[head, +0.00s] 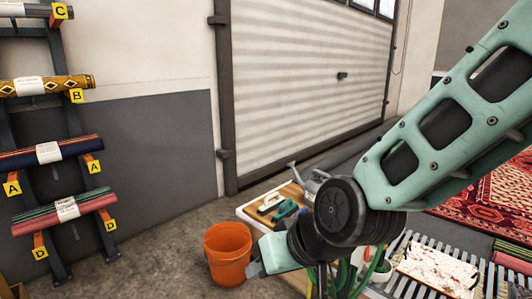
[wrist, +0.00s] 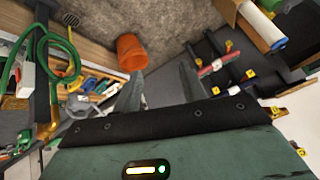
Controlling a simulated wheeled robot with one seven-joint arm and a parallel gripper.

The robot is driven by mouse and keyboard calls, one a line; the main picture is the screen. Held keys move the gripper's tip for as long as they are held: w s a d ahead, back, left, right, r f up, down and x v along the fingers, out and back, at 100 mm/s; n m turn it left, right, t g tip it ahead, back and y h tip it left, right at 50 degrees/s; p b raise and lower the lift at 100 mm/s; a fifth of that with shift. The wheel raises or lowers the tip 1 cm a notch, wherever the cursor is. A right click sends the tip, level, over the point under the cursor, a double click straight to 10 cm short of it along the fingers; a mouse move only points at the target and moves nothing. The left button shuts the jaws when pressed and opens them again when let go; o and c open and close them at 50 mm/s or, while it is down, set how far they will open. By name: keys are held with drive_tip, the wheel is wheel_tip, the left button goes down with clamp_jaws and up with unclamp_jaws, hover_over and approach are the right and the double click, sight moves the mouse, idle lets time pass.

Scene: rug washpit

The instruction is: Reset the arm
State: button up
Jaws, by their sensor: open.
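My arm crosses the right side of the head view, with its elbow joint in front of the bench. My gripper (wrist: 162,92) shows in the wrist view as two grey fingers standing apart, with nothing between them. In the head view only a pale green part of my wrist shows low in the middle, and the fingers are hard to make out there. The gripper is in the air, with floor and the rack beyond it.
An orange bucket (head: 228,254) stands on the floor; it also shows in the wrist view (wrist: 131,52). A bench (head: 248,214) holds brushes and a watering can (head: 312,180). A rack with rolled rugs (head: 60,152) stands left. A patterned red rug (head: 480,205) lies right.

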drive_tip(key=s+d+n+g+h, duration=0.3)
drive_tip(key=s+d+g+h, duration=0.15)
drive_tip(key=s+d, duration=0.9)
wheel_tip(320, 180, up, 19)
drive_tip(key=s+p, duration=0.1)
drive_tip(key=p, duration=1.9)
drive_tip(key=shift+r, duration=0.2)
drive_tip(key=shift+s+g, duration=0.1)
drive_tip(key=shift+g, duration=0.15)
